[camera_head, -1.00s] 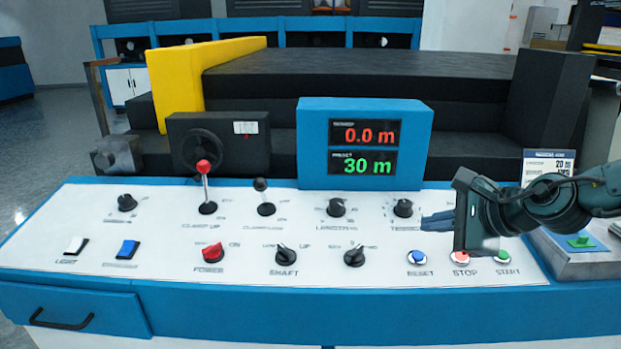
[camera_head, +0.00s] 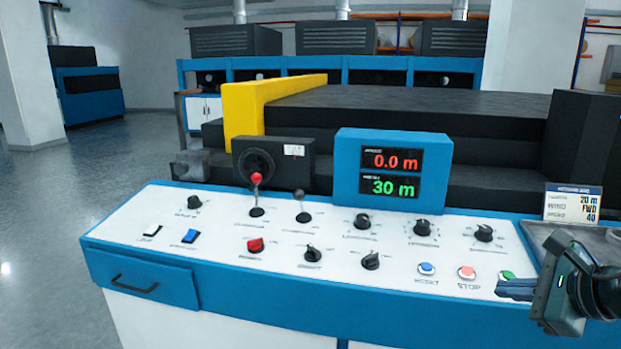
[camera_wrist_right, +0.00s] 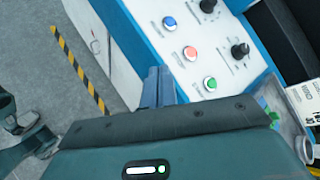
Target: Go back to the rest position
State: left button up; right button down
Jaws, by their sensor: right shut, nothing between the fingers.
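My right gripper (camera_head: 515,290) is at the lower right of the head view, its fingers together and pointing left, in front of the green start button (camera_head: 507,276). In the right wrist view the shut fingers (camera_wrist_right: 158,87) hold nothing and appear beside the panel's front edge. The control panel (camera_head: 330,240) carries knobs, two levers, a red stop button (camera_head: 467,272) and a blue reset button (camera_head: 427,268). The display box (camera_head: 393,172) reads 0.0 m in red and 30 m in green. My left gripper is not in view.
A small sign (camera_head: 572,203) stands at the panel's right end. The drawer (camera_head: 140,275) below the panel's left end is shut. The dark machine (camera_head: 420,110) fills the space behind. Open floor (camera_head: 60,230) lies at left, and yellow-black floor tape (camera_wrist_right: 80,70) shows in the wrist view.

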jog(key=s+a+f+m+t+p, duration=0.15)
jog(key=s+f+m, duration=0.25)
jog(key=f+m, duration=0.7)
jog(key=s+a+f+m+p, duration=0.1)
jog(key=s+f+m+p, duration=0.4)
jog(key=m, duration=1)
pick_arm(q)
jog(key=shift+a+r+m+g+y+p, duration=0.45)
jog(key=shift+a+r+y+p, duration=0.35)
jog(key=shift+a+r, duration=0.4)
pick_arm(e)
jog(key=s+a+f+m, duration=0.3)
jog(key=s+a+m, duration=0.1)
jog(key=a+m, duration=0.3)
jog(key=s+a+f+m+g+h, duration=0.1)
jog(key=s+a+f+m, duration=0.3)
jog(key=a+m, duration=0.4)
jog(key=m, duration=0.4)
jog(key=shift+m, duration=0.3)
